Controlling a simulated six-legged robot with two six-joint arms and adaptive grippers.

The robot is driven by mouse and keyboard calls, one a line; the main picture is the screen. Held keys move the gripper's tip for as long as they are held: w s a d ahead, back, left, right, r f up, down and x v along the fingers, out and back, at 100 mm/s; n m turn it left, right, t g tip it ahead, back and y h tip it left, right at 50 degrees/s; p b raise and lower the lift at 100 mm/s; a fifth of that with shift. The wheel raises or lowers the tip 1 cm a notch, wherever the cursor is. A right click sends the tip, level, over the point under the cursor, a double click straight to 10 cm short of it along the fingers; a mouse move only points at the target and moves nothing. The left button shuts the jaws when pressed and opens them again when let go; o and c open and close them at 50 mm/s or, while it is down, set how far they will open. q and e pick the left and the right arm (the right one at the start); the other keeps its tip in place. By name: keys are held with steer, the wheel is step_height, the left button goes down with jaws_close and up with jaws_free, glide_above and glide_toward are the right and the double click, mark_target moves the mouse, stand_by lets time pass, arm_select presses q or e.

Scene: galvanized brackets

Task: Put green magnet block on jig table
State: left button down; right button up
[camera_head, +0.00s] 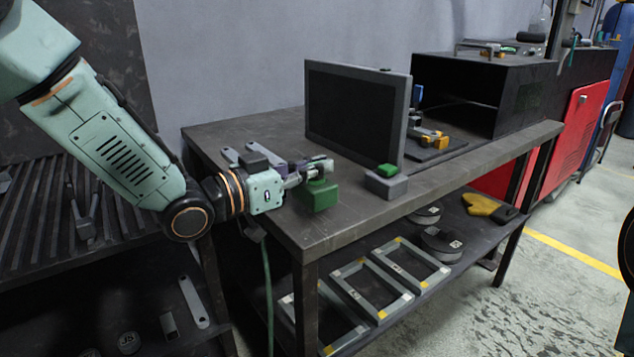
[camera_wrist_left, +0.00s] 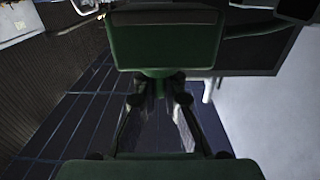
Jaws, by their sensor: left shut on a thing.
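A green magnet block (camera_head: 318,197) is at the near left end of a dark workbench (camera_head: 350,215) in the head view. A slatted dark table (camera_head: 50,215) stands at the left; I cannot tell which table is the jig table. My right gripper is not in view.
A grey block (camera_head: 386,185) with a smaller green piece (camera_head: 387,170) stands right of the magnet block. Behind are a dark upright panel (camera_head: 357,112) and a black box (camera_head: 490,90). Grey brackets (camera_head: 240,158) lie near my gripper.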

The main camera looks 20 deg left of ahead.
arm_select(q)
steer(key=f, duration=0.2)
steer(key=shift+w+a+f+b, duration=0.1)
steer(key=shift+w+f+b, duration=0.15)
steer(key=shift+f+b, duration=0.1)
steer(key=shift+s+r, duration=0.15)
steer(key=shift+r, duration=0.1)
steer(key=shift+f, duration=0.15)
steer(key=c, duration=1.9)
jaws_free()
steer(key=shift+f, duration=0.1)
steer(key=o, duration=0.4)
steer(key=shift+o, duration=0.2)
